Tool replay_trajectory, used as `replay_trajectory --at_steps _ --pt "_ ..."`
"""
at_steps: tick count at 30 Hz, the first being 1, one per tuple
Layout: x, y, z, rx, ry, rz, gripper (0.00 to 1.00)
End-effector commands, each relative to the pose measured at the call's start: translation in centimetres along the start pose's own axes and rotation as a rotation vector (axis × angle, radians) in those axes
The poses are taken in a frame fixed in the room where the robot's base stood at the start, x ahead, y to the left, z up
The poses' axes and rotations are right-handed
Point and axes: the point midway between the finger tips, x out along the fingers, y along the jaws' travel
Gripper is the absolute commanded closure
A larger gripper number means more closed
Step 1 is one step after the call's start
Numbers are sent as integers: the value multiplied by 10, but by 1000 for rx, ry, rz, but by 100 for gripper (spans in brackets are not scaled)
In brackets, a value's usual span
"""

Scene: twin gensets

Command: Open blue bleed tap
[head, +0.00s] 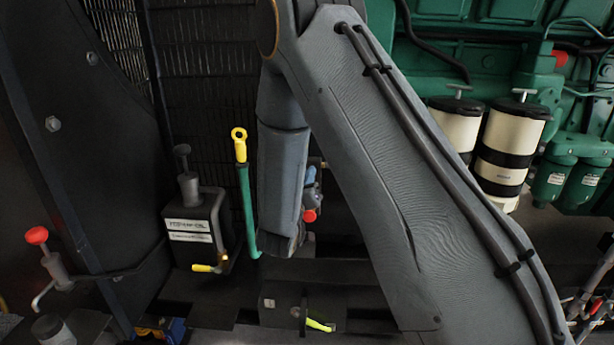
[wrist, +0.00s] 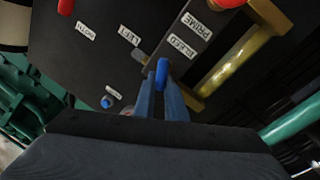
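The blue bleed tap handle (wrist: 162,72) stands by an upside-down BLEED label on a dark block in the wrist view. My gripper (wrist: 162,84) has its two narrow fingers close together, reaching up to the handle with one finger on each side of its lower end. I cannot tell whether they touch it. The tap's base is hidden behind the fingers. In the head view my arm hides the gripper and most of that area. A small blue part (head: 310,176) shows just right of my forearm there.
In the wrist view a red knob (wrist: 66,7), a second blue knob (wrist: 107,102), a brass bar (wrist: 228,62) and a green rod (wrist: 292,122) are near. In the head view a yellow-topped green lever (head: 243,190) and a black labelled box (head: 194,232) stand left of my forearm.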

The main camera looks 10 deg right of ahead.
Motion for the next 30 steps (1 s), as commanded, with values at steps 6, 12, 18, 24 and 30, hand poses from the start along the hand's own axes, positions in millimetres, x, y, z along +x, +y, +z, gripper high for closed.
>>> replay_trajectory --at_steps 6,12,18,24,30 --pt "0 0 0 1 0 0 70" --pt "-1 0 0 2 0 0 70" --pt "-21 -2 0 2 1 -3 70" --pt "-54 -2 0 1 1 -4 70" --pt "-74 -1 0 1 1 -1 70"
